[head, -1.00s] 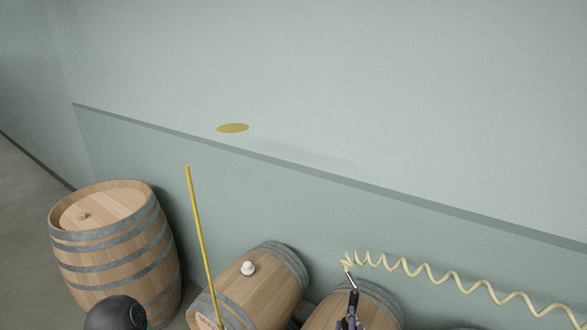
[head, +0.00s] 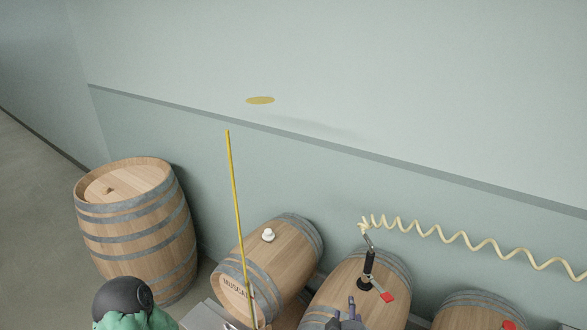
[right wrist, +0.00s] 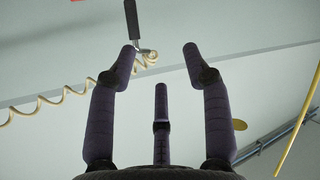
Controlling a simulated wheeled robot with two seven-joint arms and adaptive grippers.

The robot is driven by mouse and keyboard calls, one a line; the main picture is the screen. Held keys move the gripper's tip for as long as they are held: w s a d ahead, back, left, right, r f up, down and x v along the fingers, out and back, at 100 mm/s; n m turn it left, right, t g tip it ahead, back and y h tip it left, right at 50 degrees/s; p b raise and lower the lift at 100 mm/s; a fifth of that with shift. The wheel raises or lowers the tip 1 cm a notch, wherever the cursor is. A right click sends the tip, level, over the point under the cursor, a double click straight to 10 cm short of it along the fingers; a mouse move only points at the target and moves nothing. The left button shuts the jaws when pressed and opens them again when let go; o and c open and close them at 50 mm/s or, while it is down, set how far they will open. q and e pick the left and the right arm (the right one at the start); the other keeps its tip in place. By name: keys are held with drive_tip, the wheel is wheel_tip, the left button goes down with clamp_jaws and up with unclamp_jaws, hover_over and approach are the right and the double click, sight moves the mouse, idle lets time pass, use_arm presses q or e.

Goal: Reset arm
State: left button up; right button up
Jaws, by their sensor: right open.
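My right gripper (head: 346,318) is at the bottom edge of the head view, in front of the middle lying barrel (head: 338,285). In the right wrist view its dark purple fingers (right wrist: 160,62) stand apart with nothing between them. A black-handled tool (head: 369,268) on a coiled cream hose (head: 440,236) is at the top of that barrel, beyond the fingers. It also shows in the right wrist view (right wrist: 132,22), past the left fingertip. My left gripper is not in view.
An upright barrel (head: 138,225) stands at left. A lying barrel (head: 275,260) has a white bung (head: 268,235), with a thin yellow rod (head: 235,190) in front of it. Another lying barrel (head: 470,312) is at lower right. A yellow disc (head: 260,100) shows against the pale wall.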

drive_tip(key=s+a+f+m+g+y+b, duration=0.1)
drive_tip(key=s+f+g+y+b, duration=0.2)
drive_tip(key=f, duration=0.8)
drive_tip(key=s+a+f+m+g+b, duration=0.1)
drive_tip(key=s+f+m+g+b, duration=0.3)
drive_tip(key=f, duration=0.8)
drive_tip(key=s+a+f+n+g+y+b, duration=0.15)
drive_tip(key=s+f, duration=0.25)
drive_tip(key=f, duration=0.7)
drive_tip(key=s+a+f+m+g+y+b, duration=0.1)
drive_tip(key=s+f+m+g+y+b, duration=0.1)
drive_tip(key=s+f, duration=0.6)
drive_tip(key=shift+s+f+g+b, duration=0.2)
drive_tip(key=shift+s+g+b, duration=0.45)
drive_tip(key=shift+g, duration=0.5)
